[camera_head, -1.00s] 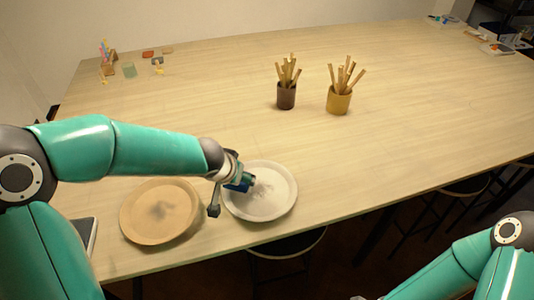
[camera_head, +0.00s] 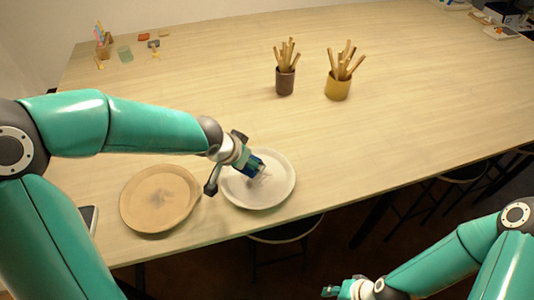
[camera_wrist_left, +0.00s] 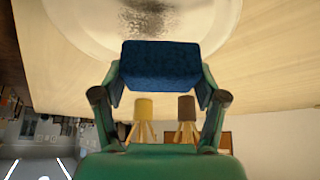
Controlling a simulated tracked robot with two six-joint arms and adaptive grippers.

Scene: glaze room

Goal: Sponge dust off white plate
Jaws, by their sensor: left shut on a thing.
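My left gripper (camera_head: 252,165) is shut on a blue sponge (camera_head: 257,166), which also shows between the fingers in the left wrist view (camera_wrist_left: 160,65). The sponge is over the white plate (camera_head: 276,193) near the table's front edge; I cannot tell whether it touches. The plate's rim shows in the left wrist view (camera_wrist_left: 215,35), with a dark speckled dust patch (camera_wrist_left: 146,14) beyond the sponge. The gripper and sponge hide part of the plate in the head view. My right gripper (camera_head: 331,291) is low at the bottom, off the table; its jaws are too small to read.
A brown cup (camera_head: 285,82) and a yellow cup (camera_head: 338,87), both holding sticks, stand farther back. Small items are at the far left. Stools (camera_head: 285,231) stand below the front edge.

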